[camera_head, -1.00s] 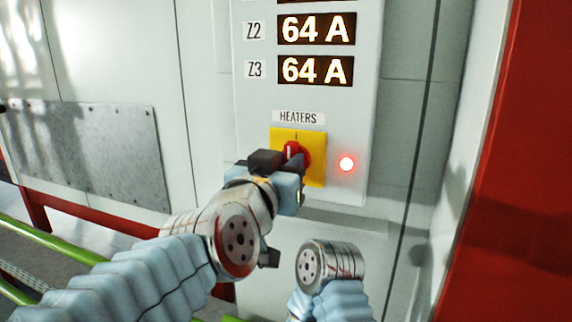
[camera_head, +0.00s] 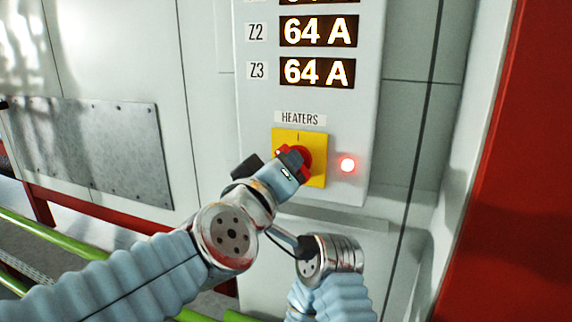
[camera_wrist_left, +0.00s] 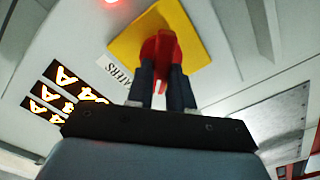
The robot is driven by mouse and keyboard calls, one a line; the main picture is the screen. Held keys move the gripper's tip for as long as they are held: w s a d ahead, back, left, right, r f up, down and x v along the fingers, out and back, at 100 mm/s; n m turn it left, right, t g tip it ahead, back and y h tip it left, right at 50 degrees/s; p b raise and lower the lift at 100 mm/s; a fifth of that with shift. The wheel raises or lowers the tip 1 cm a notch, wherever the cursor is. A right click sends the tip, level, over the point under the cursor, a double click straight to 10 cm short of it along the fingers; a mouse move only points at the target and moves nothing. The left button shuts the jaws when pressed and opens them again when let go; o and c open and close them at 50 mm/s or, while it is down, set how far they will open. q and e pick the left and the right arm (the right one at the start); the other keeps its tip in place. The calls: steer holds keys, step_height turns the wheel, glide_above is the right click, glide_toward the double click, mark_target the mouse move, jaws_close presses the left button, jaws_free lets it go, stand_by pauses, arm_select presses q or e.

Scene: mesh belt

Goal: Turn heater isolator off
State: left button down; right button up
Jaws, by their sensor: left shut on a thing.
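The heater isolator is a red rotary knob (camera_head: 306,160) on a yellow square plate (camera_head: 315,141), under a HEATERS label. My left gripper (camera_head: 292,160) reaches it from the lower left and covers part of it. In the left wrist view, the two dark fingers (camera_wrist_left: 162,84) are shut on the knob's raised red handle (camera_wrist_left: 163,55), one on each side. The handle stands at a slant to the yellow plate (camera_wrist_left: 185,28). My right arm's wrist shows below the panel; its fingers cannot be seen.
A red lamp (camera_head: 348,165) glows right of the knob. The displays for Z2 (camera_head: 318,31) and Z3 (camera_head: 317,72) both read 64 A. A ledge (camera_head: 345,220) runs below the panel, and a red post (camera_head: 520,180) stands at the right.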

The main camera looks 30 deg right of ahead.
arm_select(q)
steer(key=n, duration=0.3)
steer(key=n+b, duration=0.1)
steer(key=n, duration=0.5)
steer(key=shift+w+a+f, duration=0.1)
steer(key=shift+f, duration=0.2)
steer(key=shift+n+b, duration=0.3)
steer(key=shift+n, duration=0.1)
steer(key=c, duration=1)
jaws_free()
steer(key=v, duration=1.3)
steer(key=shift+s+a+p, duration=0.25)
steer(key=shift+s+p, duration=0.05)
steer(key=shift+p, duration=0.15)
